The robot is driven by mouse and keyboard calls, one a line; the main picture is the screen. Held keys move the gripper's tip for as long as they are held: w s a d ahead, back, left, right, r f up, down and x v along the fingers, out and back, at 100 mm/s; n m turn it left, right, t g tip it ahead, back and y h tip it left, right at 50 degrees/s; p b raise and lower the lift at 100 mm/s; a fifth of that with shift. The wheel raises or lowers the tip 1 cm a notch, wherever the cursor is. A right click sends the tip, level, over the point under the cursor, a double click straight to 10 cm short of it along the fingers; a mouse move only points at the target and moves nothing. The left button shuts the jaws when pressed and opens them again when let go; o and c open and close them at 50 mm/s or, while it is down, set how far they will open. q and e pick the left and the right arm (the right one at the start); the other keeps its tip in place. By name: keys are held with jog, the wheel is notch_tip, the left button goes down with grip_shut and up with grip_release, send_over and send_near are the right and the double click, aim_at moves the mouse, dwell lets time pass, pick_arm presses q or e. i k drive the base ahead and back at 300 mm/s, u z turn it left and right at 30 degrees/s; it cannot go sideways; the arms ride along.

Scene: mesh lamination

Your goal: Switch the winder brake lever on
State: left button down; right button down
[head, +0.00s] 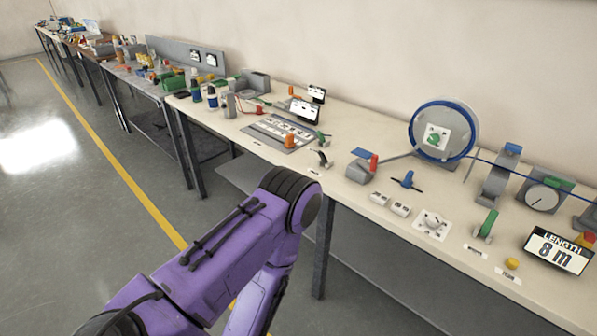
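I cannot tell for certain which lever is the winder brake. A blue-rimmed wheel (412,125), which looks like a winder or reel, stands at the back of the near table. Near it are a grey block with a red handle (373,163), a blue handle (407,180) on a dark stand and an upright green lever (488,222). A dark curved lever (321,158) stands further left, beside a panel. The small labels are too small to read. A purple arm of mine crosses the lower left; its gripper is out of the picture, and my other gripper does not show.
More cluttered benches run to the far left. The floor beside the yellow line (125,178) is clear.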

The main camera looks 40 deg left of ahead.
aim_at(321, 154)
jog(key=u, duration=1.25)
jog(key=i, duration=0.65)
jog(key=z, duration=0.75)
